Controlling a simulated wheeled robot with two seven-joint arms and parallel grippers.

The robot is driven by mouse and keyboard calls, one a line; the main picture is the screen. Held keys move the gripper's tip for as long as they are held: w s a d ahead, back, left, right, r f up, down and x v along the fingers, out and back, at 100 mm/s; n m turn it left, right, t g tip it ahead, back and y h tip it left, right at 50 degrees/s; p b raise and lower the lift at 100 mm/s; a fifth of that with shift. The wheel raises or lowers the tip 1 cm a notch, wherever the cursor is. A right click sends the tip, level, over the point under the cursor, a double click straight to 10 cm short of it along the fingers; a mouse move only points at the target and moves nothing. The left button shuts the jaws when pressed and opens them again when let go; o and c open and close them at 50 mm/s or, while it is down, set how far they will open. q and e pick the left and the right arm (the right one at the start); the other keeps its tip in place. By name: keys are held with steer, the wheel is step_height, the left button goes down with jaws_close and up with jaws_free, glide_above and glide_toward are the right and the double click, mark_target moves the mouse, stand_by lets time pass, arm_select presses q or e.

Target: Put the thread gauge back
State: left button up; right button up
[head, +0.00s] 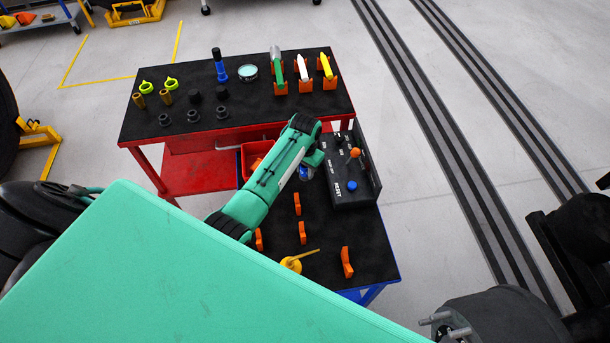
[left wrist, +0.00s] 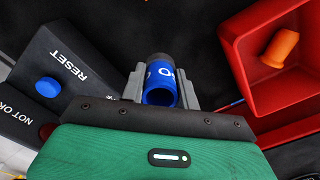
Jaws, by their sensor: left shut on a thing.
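The thread gauge (left wrist: 160,82) is a blue cylinder with white lettering and a dark end. In the left wrist view it sits between the grey fingers of my left gripper (left wrist: 162,97), which is shut on it. In the head view my left gripper (head: 308,168) is over the blue table (head: 345,265), between the red bin (head: 252,153) and the black control box (head: 352,185). The gauge is mostly hidden there by the gripper and arm. I cannot tell whether the gauge touches the table. My right gripper cannot be made out.
The control box has a blue RESET button (left wrist: 47,87). The red bin holds an orange piece (left wrist: 281,48). Several orange holders stand at the table's front. The red cart (head: 300,110) behind bears a blue-and-black tool (head: 220,68), sockets and coloured tools in orange holders.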

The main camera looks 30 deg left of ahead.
mark_target(305, 184)
arm_select(q)
steer(key=shift+f, duration=2.1)
steer(key=shift+f, duration=0.15)
steer(key=o, duration=1)
steer(key=shift+c, duration=0.2)
steer(key=shift+o, duration=0.6)
step_height(305, 184, up, 12)
steer(key=shift+r+b, duration=0.2)
steer(key=shift+b, duration=0.1)
